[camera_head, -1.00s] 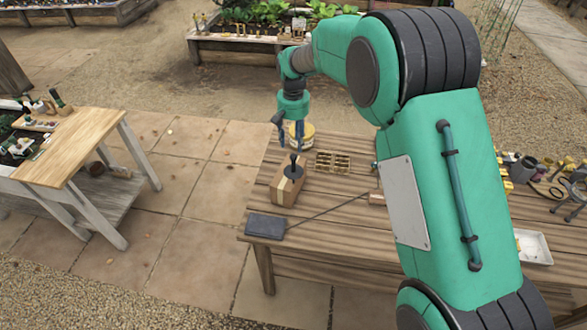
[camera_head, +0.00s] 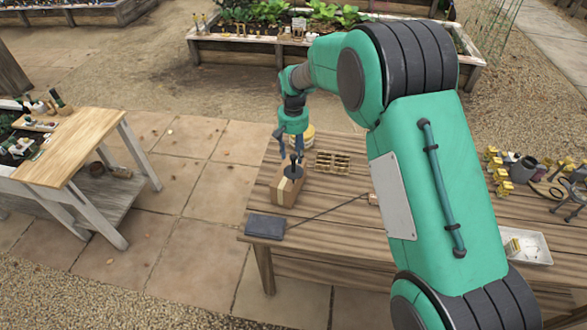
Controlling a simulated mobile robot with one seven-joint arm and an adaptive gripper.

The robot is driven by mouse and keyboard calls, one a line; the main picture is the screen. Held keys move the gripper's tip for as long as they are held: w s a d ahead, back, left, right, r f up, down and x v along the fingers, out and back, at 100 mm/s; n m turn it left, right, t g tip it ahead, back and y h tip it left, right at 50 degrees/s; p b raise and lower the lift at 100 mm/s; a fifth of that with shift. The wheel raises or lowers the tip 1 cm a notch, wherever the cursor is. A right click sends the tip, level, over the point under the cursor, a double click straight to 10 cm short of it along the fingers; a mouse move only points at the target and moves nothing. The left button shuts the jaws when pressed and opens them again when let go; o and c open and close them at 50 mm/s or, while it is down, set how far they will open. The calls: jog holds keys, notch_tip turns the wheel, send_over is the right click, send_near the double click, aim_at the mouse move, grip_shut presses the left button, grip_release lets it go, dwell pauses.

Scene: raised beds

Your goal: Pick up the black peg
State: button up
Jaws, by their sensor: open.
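The black peg (camera_head: 294,169) stands upright on a brown block or box (camera_head: 284,190) with a pale stripe, at the left end of the wooden table. Its wide dark middle and narrower top show. My gripper (camera_head: 290,149) points down with its two fingers apart, directly above the peg's top as seen here. The fingertips look close to the peg's top; I cannot tell whether they touch it. Nothing shows held between them.
A dark slab (camera_head: 265,226) with a thin rod lies near the table's front left corner. A sectioned wooden tray (camera_head: 332,162) and a yellowish round container (camera_head: 307,135) stand close to my gripper. A white tray (camera_head: 528,248) is at the right.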

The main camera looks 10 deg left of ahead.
aim_at(294, 170)
jog(key=shift+f, duration=1.5)
grip_shut()
